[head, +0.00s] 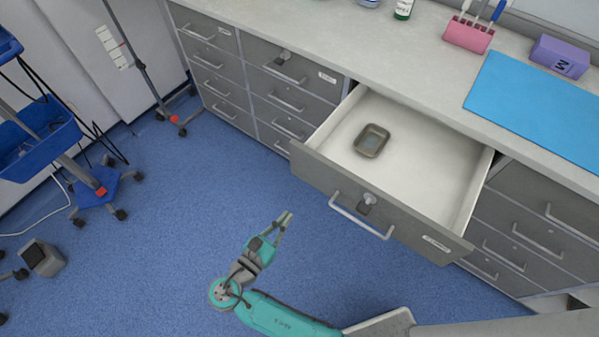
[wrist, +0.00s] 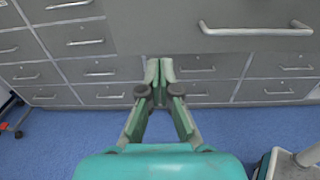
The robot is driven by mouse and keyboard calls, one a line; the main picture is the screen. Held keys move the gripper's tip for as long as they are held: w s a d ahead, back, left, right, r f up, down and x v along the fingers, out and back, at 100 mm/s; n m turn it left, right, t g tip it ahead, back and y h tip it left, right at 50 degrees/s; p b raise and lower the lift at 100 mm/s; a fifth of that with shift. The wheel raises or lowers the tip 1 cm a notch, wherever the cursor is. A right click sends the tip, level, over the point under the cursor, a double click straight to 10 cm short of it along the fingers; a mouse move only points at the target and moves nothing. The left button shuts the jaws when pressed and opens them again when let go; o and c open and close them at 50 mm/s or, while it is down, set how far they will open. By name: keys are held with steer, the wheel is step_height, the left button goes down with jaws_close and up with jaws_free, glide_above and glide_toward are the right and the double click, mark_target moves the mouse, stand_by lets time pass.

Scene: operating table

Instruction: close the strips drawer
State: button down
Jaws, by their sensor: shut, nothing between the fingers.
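The open drawer (head: 400,217) sticks well out from under the counter in the head view. It has a grey front with a long handle, a lock with a key and a small label that is too small to read. Inside lies a small grey-brown dish (head: 371,141). My gripper (head: 286,219) is shut and empty, in front of the drawer's left end and apart from it. In the wrist view my gripper (wrist: 159,68) points at the cabinet fronts, below and left of the drawer's handle (wrist: 256,29).
The counter (head: 300,45) holds a pink holder (head: 468,35), a purple box (head: 559,57) and a blue mat (head: 545,105). Closed drawers (head: 290,80) flank the open one. A blue wheeled stand (head: 95,185) is at the left.

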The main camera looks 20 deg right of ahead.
mark_target(314, 174)
steer(key=shift+h, duration=0.4)
steer(key=x, duration=0.8)
steer(key=w+r+x, duration=0.1)
steer(key=x, duration=0.4)
steer(key=shift+a+r, duration=0.1)
steer(key=shift+a, duration=0.35)
steer(key=x, duration=3.3)
steer(key=shift+d+f, duration=0.2)
steer(key=shift+d, duration=0.05)
steer(key=shift+w+d+r, duration=0.1)
steer(key=shift+d+r, duration=0.05)
